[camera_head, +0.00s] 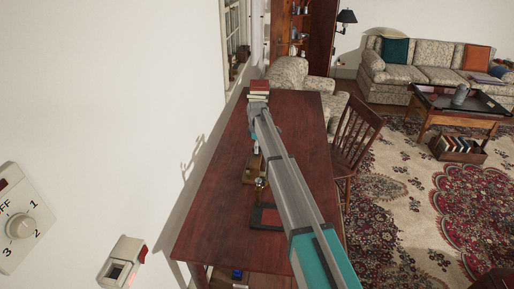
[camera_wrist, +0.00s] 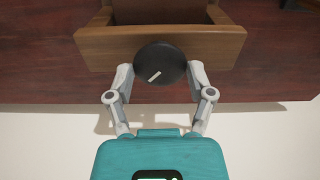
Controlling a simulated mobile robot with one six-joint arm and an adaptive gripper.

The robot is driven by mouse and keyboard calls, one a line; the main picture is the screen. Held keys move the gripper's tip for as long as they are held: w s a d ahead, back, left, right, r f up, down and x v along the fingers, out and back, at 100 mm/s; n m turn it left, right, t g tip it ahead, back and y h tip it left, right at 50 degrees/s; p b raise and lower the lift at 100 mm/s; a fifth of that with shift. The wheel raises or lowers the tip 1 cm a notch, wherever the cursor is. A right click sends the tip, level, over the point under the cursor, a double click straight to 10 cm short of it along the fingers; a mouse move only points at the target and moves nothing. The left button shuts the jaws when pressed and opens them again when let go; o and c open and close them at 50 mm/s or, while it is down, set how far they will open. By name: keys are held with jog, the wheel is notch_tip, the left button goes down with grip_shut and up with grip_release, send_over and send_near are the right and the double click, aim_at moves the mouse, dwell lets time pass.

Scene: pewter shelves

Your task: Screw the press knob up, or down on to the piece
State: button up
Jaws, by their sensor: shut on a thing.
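The press knob (camera_wrist: 160,62) is a round black disc with a white pointer mark, in the wrist view. It sits against the front of a brown wooden press frame (camera_wrist: 98,46). My gripper (camera_wrist: 161,74) is shut on the knob, with one grey finger at each side of it. In the head view my gripper (camera_head: 256,148) is small and partly behind my arm. A small wooden body (camera_head: 249,174) stands below it on the desk, probably the press. The knob cannot be made out there.
The dark red desk (camera_head: 215,200) runs along the white wall. A wooden chair (camera_head: 357,135) stands at the right. A dial panel (camera_head: 22,222) is on the wall.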

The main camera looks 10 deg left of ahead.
jog(key=n, duration=0.4)
jog(key=shift+d+n, duration=0.1)
jog(key=shift+n, duration=2.2)
jog(key=o, duration=1.1)
jog(key=shift+m, duration=0.3)
